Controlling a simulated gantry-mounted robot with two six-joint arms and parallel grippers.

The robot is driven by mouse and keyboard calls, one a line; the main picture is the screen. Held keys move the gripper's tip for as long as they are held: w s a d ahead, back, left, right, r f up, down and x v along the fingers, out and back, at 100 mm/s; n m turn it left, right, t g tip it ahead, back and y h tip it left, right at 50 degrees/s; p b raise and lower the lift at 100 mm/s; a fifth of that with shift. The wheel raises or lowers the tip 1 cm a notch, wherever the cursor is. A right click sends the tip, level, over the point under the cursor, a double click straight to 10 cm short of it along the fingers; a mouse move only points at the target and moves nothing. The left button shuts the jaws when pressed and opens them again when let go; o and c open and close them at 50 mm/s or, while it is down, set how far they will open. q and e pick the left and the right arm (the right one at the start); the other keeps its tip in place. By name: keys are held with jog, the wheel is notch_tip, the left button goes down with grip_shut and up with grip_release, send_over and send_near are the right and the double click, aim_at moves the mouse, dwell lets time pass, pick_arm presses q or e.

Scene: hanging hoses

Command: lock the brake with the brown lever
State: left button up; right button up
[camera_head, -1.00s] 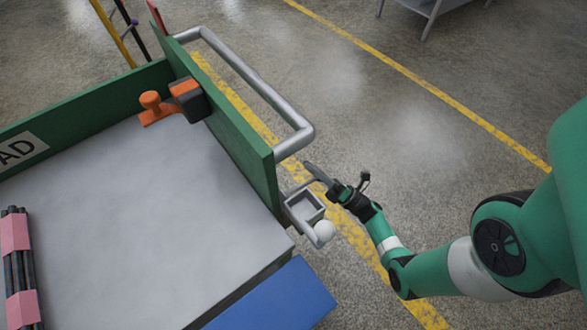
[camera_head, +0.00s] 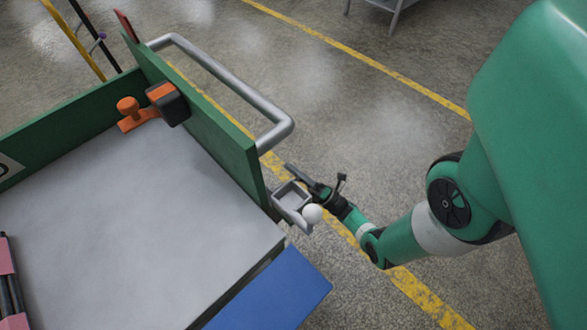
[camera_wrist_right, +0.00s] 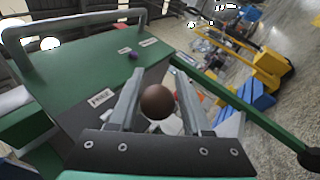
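In the right wrist view a round brown knob (camera_wrist_right: 157,102), which I take for the brown lever's end, shows between the two fingers of my right gripper (camera_wrist_right: 158,88). The fingers stand apart; whether either touches the knob is unclear. The brown knob cannot be made out in the head view. My left gripper is not in view.
The cart has a green side wall (camera_head: 200,105), a silver handle rail (camera_head: 235,85) and a grey deck (camera_head: 130,230). An orange stamp-like object (camera_head: 132,114) and a dark block with an orange top (camera_head: 169,103) are at the wall. Open floor lies right.

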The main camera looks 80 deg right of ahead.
jog(key=o, duration=0.3)
jog(key=v, duration=0.7)
jog(key=shift+s+a, duration=0.15)
jog(key=shift+s, duration=0.1)
jog(key=shift+f, duration=0.15)
